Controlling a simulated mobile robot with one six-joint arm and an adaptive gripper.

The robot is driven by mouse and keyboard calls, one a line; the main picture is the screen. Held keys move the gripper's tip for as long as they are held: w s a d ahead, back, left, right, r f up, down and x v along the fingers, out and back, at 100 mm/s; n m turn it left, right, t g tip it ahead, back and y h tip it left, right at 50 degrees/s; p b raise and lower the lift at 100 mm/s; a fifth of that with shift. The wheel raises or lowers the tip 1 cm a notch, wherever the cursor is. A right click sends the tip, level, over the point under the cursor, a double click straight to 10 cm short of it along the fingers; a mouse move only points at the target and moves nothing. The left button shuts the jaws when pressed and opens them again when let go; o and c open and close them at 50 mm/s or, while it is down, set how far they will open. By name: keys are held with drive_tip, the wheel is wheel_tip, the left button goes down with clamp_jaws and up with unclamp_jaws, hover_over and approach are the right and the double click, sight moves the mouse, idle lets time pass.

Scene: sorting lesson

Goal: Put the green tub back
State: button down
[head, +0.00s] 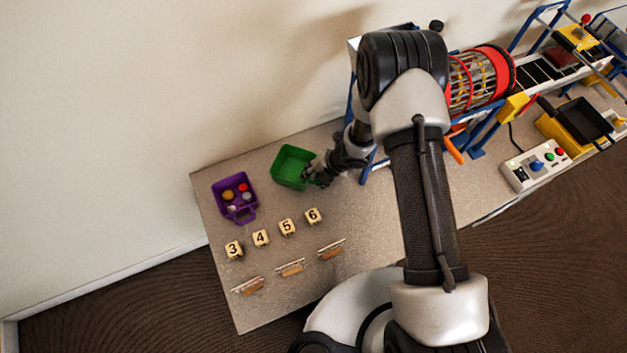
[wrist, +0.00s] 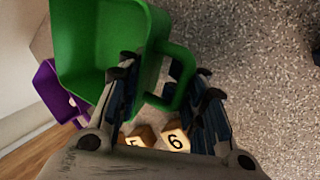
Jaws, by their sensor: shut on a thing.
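The green tub (head: 292,166) is at the back of the table, to the right of the purple tub (head: 234,196). It looks empty. My gripper (head: 316,174) is at the green tub's right side. In the wrist view the green tub (wrist: 105,45) fills the upper left, and its looped handle (wrist: 181,93) lies between my two fingers, which are shut on it. I cannot tell whether the tub's base touches the table or is slightly above it.
The purple tub holds several small coloured pieces. Number cubes (head: 287,227) stand in a row in front, with small racks (head: 291,268) nearer the table's edge. A wire drum machine (head: 478,80) and a button box (head: 533,165) are on the right. Bare table (head: 330,217) lies right of the cubes.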

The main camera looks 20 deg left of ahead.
drive_tip(key=shift+f+b, duration=0.4)
drive_tip(key=shift+f, duration=1.3)
drive_tip(key=shift+f, duration=0.15)
drive_tip(key=c, duration=1)
unclamp_jaws()
drive_tip(key=shift+c, duration=0.2)
drive_tip(key=shift+r, duration=0.4)
drive_tip(key=p+v, duration=0.3)
drive_tip(key=v, duration=0.8)
drive_tip(key=shift+d+r, duration=0.2)
drive_tip(key=shift+d, duration=0.05)
drive_tip(key=shift+s, duration=0.1)
